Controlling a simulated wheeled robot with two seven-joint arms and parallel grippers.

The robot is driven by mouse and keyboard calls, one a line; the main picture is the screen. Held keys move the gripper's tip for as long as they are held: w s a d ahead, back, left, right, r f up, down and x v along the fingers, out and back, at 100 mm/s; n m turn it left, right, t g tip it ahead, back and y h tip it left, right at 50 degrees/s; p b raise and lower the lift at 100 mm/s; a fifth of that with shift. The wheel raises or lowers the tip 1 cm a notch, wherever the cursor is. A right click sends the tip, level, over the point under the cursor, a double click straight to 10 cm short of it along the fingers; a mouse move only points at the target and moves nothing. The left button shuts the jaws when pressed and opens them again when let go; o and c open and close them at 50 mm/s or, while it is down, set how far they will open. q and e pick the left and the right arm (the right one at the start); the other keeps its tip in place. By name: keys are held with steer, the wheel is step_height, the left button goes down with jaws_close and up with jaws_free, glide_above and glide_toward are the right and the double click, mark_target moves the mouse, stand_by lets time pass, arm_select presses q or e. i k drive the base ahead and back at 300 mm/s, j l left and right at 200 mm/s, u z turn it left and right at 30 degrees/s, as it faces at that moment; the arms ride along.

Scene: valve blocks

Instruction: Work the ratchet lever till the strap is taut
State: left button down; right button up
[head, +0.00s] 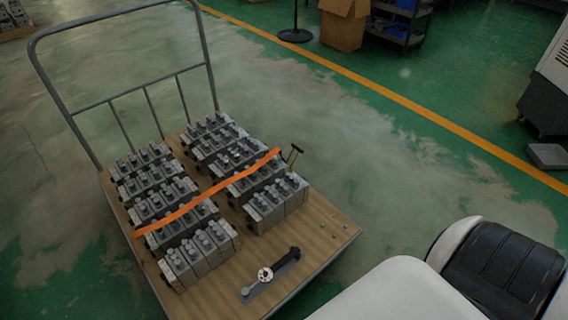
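An orange strap (205,196) runs across the two rows of grey valve blocks (205,245) on the cart. It bends over the block tops; I cannot tell how tight it is. Its left end reaches the deck edge. Neither of my grippers is in view.
The blocks stand on a wooden cart deck (325,222) with a grey push handle (75,130). A dark tool with a round pale part (265,274) lies at the front. A cardboard box (344,25) and shelf (398,25) stand behind.

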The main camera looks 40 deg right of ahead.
mark_target(293, 156)
steer(key=l, duration=0.95)
steer(key=k+l, duration=0.1)
steer(key=l, duration=0.9)
steer(key=l+u, duration=0.1)
steer(key=l, duration=0.85)
steer(key=k+l, duration=0.1)
steer(key=l, duration=0.85)
